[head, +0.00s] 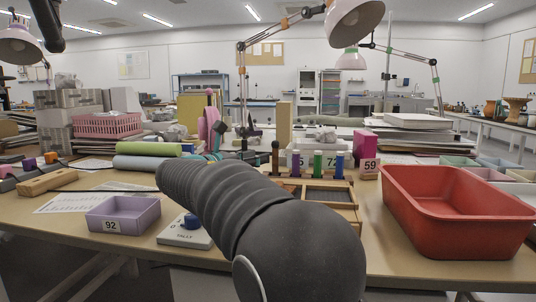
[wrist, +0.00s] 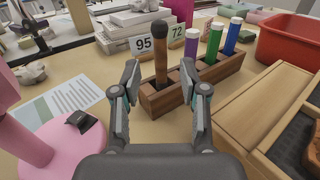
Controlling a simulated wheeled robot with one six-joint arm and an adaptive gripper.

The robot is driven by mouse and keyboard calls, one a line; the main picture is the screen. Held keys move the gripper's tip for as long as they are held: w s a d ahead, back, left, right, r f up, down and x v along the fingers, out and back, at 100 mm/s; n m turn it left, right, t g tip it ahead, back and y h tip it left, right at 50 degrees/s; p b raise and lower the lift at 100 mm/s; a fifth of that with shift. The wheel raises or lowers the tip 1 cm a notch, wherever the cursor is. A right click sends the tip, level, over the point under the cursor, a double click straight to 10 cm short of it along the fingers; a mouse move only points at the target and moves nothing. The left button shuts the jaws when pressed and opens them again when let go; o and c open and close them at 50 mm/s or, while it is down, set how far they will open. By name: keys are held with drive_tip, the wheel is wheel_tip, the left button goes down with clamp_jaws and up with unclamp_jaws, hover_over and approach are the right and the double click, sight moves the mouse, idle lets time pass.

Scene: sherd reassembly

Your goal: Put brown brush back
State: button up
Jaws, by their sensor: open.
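The brown brush (wrist: 161,62), a brown stick with a dark rounded top, stands upright at the left end of a dark wooden rack (wrist: 214,78). Its lower end is in or behind the rack's edge; I cannot tell how deep. It also shows in the head view (head: 275,157). Purple (wrist: 190,47), green (wrist: 214,41) and blue (wrist: 232,37) white-capped sticks stand in the same rack. My gripper (wrist: 160,80) is open, its fingers appearing either side of the brush, with gaps between. In the head view my arm hides most of the gripper.
A red tub (head: 450,235) stands at the right. A wooden tray (wrist: 262,105) lies right of the rack. A pink stand (wrist: 60,150) is close on the left. Number cards 95 (wrist: 144,43) and 72 stand behind the rack. A lilac box (head: 122,213) sits at the table's front left.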

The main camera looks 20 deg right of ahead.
drive_tip(key=shift+v, duration=2.35)
